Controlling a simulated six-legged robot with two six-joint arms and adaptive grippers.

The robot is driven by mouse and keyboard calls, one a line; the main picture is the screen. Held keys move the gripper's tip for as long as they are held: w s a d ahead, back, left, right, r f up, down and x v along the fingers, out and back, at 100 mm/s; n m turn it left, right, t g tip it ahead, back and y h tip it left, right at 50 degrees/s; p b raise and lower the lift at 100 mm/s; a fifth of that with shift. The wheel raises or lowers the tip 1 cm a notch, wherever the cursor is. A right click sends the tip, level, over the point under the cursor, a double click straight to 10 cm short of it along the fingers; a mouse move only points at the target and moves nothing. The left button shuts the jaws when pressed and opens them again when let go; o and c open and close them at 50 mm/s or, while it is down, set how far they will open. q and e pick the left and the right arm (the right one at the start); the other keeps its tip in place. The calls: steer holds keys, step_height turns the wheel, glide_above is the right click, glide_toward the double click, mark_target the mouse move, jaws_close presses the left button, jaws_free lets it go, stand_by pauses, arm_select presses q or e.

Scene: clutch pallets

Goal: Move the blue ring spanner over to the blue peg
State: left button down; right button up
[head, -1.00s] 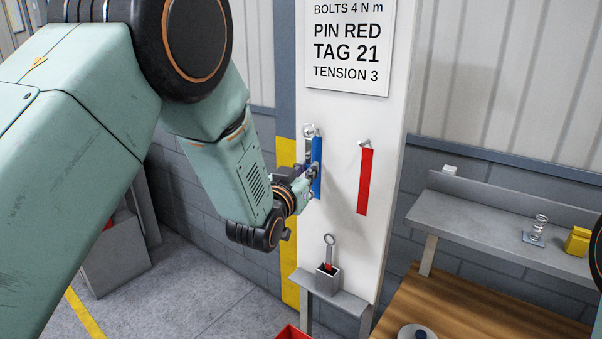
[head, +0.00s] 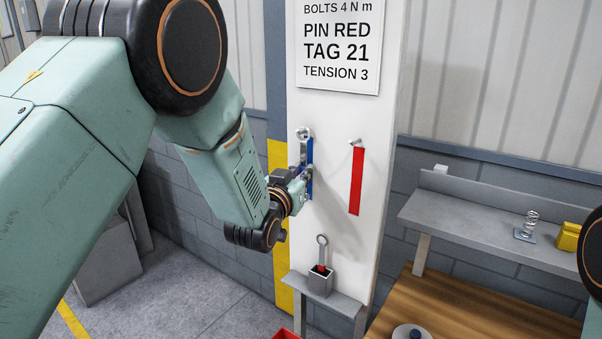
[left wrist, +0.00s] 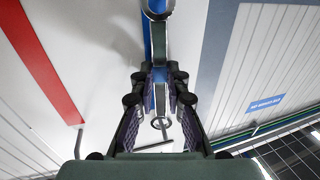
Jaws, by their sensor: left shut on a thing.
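My left gripper (head: 303,180) is shut on the blue ring spanner (head: 303,149), in front of the white post. The spanner is upright, with its silver ring at the top. In the head view the ring overlaps the blue peg's place at the top of the blue strip (head: 309,158), and the peg is mostly hidden. In the left wrist view the jaws (left wrist: 160,90) close on the shaft; one spanner ring (left wrist: 158,8) is at the top edge, and a smaller ring (left wrist: 160,123) lies beyond the jaws. I cannot tell if the ring is around the peg.
A red strip (head: 357,181) hangs below another peg (head: 356,142), right of the blue one. A second spanner (head: 322,249) stands in a grey holder (head: 320,281) on a small ledge below. A shelf (head: 480,222) and a wooden bench (head: 440,310) are at the right.

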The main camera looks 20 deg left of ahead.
arm_select(q)
steer(key=c, duration=1.8)
jaws_free()
steer(key=o, duration=0.5)
steer(key=shift+s+a, duration=0.2)
steer(key=shift+s, duration=1.8)
steer(key=shift+s+a, duration=0.15)
steer(key=shift+s, duration=1.8)
steer(key=shift+s+a, duration=0.2)
steer(key=shift+s, duration=1.8)
